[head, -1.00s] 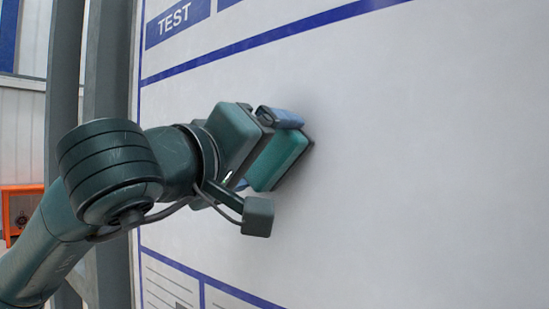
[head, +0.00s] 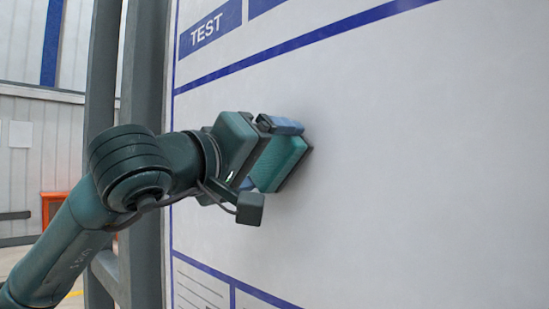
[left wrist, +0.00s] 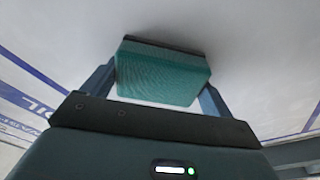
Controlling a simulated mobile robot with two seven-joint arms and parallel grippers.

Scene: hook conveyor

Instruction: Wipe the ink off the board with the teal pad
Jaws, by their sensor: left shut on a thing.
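The white board (head: 430,150) fills the right of the head view, with blue lines and a blue "TEST" label on it. My left gripper (head: 272,153) is shut on the teal pad (head: 281,162) close to the board. In the left wrist view the pad (left wrist: 162,75) sits between the two blue fingers of my left gripper (left wrist: 160,85), its dark far edge at the board surface. I cannot tell for sure whether it touches. No ink marks show on the visible white area; the part behind the pad and gripper is hidden. My right gripper is not in view.
A grey metal post (head: 140,150) stands along the board's left edge. An orange box (head: 53,208) is behind my arm at the left, before a pale panelled wall (head: 75,135). The board right of the pad is clear.

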